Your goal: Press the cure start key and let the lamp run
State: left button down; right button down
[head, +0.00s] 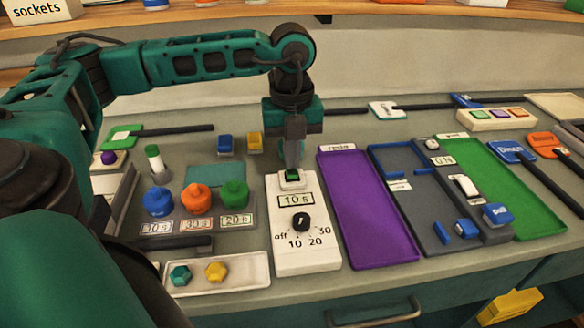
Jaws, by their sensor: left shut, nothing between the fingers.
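A white control box (285,257) stands on the bench near the middle of the head view. Its small green key (292,175) is at the far end, with a "10s" label (296,199) below it. A black dial (301,222) sits lower, with "off", 10, 20 and 30 around it; its exact setting is hard to tell. My left gripper (292,166) points down, shut and empty, with its tips right at the green key. I cannot tell whether the key is pushed in. No lamp can be made out for certain. My right gripper is out of view.
Left of the box are blue (158,201), orange (197,198) and green (235,194) knobbed pieces, and a white tray (217,285) with two hex pieces. Right of it lie a purple tray (369,209), a grey tray (408,170) and a green mat (525,220).

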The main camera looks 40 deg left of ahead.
pick_arm(q)
jog(key=shift+f+b, duration=0.6)
jog(key=shift+f, duration=0.2)
dwell(0.4)
notch_tip(320, 180, up, 8)
jog(key=p, duration=0.6)
dwell(0.7)
